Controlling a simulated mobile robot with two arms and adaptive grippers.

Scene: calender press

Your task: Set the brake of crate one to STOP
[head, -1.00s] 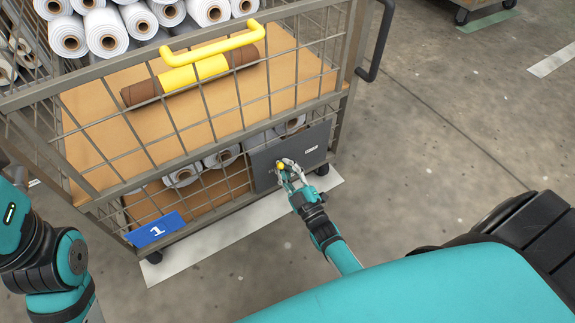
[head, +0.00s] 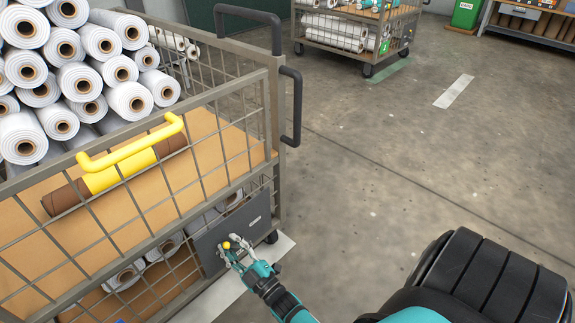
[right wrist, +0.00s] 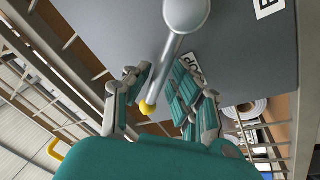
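Crate one is a wire-mesh roll cage (head: 262,110) on the left of the head view. A grey brake plate (head: 208,250) is on its lower front. A metal lever (right wrist: 168,65) runs from a round pivot (right wrist: 186,14) to a yellow knob (right wrist: 148,107); the knob also shows in the head view (head: 227,245). A partly hidden label ending in "OP" (right wrist: 193,66) is beside the lever, and a cut-off label (right wrist: 268,7) is farther right. My right gripper (head: 234,247) is at the knob, its fingers (right wrist: 160,95) apart on either side of the lever. My left gripper is out of view.
A yellow handle bar (head: 130,148) and a brown-and-yellow roll (head: 110,178) are on the crate's upper part, with white rolls (head: 75,60) behind. A second cage (head: 345,30) stands far back. The floor (head: 400,150) to the right is clear.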

